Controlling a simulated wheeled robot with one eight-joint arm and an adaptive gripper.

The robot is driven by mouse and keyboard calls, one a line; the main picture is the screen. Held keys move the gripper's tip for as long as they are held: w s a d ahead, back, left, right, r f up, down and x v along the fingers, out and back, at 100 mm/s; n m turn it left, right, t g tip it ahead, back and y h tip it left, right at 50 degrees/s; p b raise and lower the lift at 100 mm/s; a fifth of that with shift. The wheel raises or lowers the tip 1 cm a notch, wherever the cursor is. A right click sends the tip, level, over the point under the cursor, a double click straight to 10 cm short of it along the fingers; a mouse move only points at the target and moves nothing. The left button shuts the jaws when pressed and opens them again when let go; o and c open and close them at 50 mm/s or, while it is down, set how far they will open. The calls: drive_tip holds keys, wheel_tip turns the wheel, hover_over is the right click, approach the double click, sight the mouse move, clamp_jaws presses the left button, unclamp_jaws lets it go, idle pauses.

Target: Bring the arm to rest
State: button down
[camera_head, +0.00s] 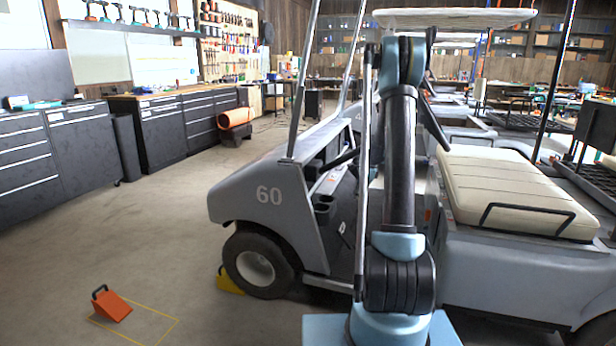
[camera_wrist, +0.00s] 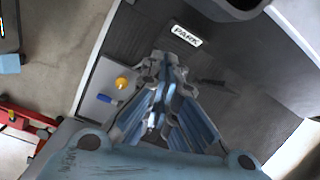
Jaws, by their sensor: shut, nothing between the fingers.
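My arm stands upright in the middle of the head view, in front of the grey cart numbered 60 (camera_head: 240,195). My gripper (camera_wrist: 166,62) shows in the wrist view with its fingers together and nothing between them. It points down over the cart's dark floor (camera_wrist: 225,85), where a PARK label (camera_wrist: 187,36) lies just beyond the fingertips. My gripper cannot be made out in the head view.
Roof posts (camera_head: 301,85) and a cream seat (camera_head: 515,190) are close to my arm. A yellow chock (camera_head: 229,281) is at the front wheel. An orange chock (camera_head: 111,306) sits by a yellow floor outline. Open floor lies left, before dark cabinets (camera_head: 82,150).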

drive_tip(key=s+a+r+n, duration=0.25)
drive_tip(key=s+r, duration=0.25)
drive_tip(key=s, duration=0.4)
drive_tip(key=s+a+r+n+h, duration=0.1)
drive_tip(key=s+r+n, duration=0.35)
drive_tip(key=s, duration=0.35)
drive_tip(key=s+a+r+n, duration=0.1)
drive_tip(key=s+r+n, duration=0.1)
drive_tip(key=s+r, duration=0.5)
drive_tip(key=s+f+n, duration=0.3)
drive_tip(key=s, duration=0.5)
drive_tip(key=s+f+n+h, duration=0.1)
drive_tip(key=s+f+n, duration=0.2)
drive_tip(key=s, duration=0.6)
drive_tip(key=s+f+n+t, duration=0.1)
drive_tip(key=s+f+n, duration=0.2)
drive_tip(key=s, duration=0.6)
drive_tip(key=shift+a+f+n+h, duration=0.25)
drive_tip(key=shift+a+n+h, duration=0.05)
drive_tip(key=shift+n, duration=0.1)
drive_tip(key=shift+w+f, duration=0.2)
drive_tip(key=shift+w, duration=0.2)
